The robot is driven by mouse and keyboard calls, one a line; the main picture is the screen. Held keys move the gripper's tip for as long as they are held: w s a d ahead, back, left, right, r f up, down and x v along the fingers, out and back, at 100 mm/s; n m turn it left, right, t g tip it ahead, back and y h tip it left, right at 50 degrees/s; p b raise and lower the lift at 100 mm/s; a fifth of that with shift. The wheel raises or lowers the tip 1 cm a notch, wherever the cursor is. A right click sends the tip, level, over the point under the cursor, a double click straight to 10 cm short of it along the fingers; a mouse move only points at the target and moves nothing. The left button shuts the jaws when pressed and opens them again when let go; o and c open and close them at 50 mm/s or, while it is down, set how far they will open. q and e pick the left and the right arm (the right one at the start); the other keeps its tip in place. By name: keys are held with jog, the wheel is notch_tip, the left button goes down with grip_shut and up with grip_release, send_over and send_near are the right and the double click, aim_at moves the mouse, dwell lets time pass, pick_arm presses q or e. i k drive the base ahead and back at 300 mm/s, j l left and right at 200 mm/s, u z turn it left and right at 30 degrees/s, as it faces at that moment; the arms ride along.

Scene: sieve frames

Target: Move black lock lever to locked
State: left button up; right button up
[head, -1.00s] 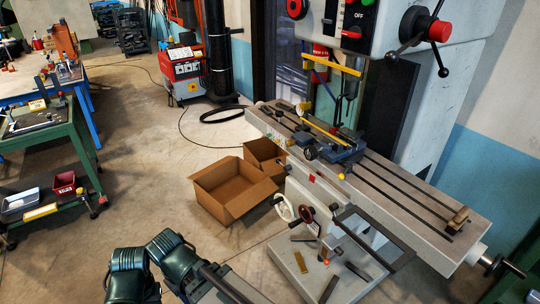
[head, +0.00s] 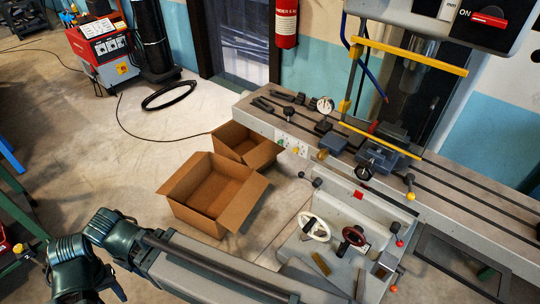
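The milling machine's work table (head: 470,190) runs diagonally across the right half of the head view. My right gripper is not in view either. Nothing of mine visibly touches the lever.
An open cardboard box (head: 205,205) sits on the floor at left. A yellow-framed guard (head: 410,56) hangs above the table.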

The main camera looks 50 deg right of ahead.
aim_at(318, 181)
jog(key=i, duration=2.8)
jog(key=z, duration=4.7)
